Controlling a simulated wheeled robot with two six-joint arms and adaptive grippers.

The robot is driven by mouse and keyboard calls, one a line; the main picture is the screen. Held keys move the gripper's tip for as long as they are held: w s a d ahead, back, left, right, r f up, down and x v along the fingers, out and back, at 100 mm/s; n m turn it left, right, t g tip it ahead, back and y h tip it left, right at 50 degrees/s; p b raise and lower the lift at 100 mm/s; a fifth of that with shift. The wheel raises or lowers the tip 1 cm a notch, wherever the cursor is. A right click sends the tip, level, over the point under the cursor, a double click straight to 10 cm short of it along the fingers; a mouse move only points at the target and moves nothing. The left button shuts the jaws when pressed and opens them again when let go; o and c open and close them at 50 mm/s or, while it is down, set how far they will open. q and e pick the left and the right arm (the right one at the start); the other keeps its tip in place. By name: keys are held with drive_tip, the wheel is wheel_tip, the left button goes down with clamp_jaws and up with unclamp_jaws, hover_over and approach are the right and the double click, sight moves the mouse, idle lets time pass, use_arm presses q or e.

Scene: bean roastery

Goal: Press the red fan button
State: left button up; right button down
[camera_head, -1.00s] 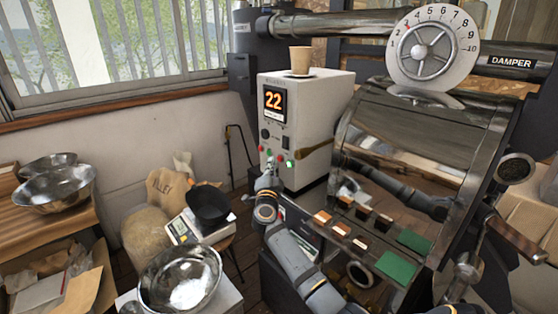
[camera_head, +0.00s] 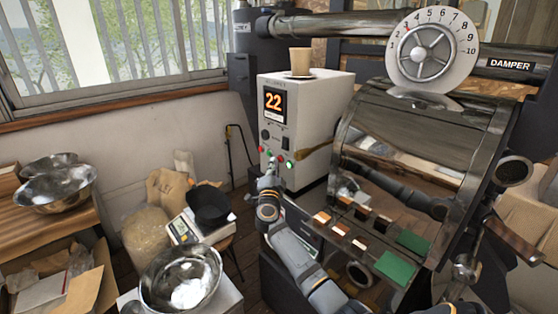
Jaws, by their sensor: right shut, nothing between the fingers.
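The white control box (camera_head: 312,120) stands left of the roaster drum, with an orange "22" display (camera_head: 273,102) on its front. Below it is a row of small red and green buttons (camera_head: 279,158). Their labels are too small to read, so I cannot tell which red one is for the fan. My right gripper (camera_head: 270,168) is shut and empty, its tip pointing up at the box front just below the buttons. I cannot tell whether it touches the panel.
A paper cup (camera_head: 300,60) stands on the box. The roaster drum (camera_head: 400,130) and a sample tray with green squares (camera_head: 413,241) lie to the right. A scale with a black bowl (camera_head: 209,204) and a steel bowl (camera_head: 181,278) stand to the left.

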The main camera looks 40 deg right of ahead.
drive_tip(key=shift+d, duration=0.4)
idle(0.5)
drive_tip(key=shift+a+p, duration=0.1)
drive_tip(key=shift+p, duration=0.25)
drive_tip(key=shift+s+a+p, duration=0.1)
drive_tip(key=shift+a+p, duration=0.25)
drive_tip(key=shift+a, duration=0.35)
drive_tip(key=a+p, duration=0.1)
drive_tip(key=a, duration=0.4)
drive_tip(key=shift+s, duration=0.15)
idle(0.6)
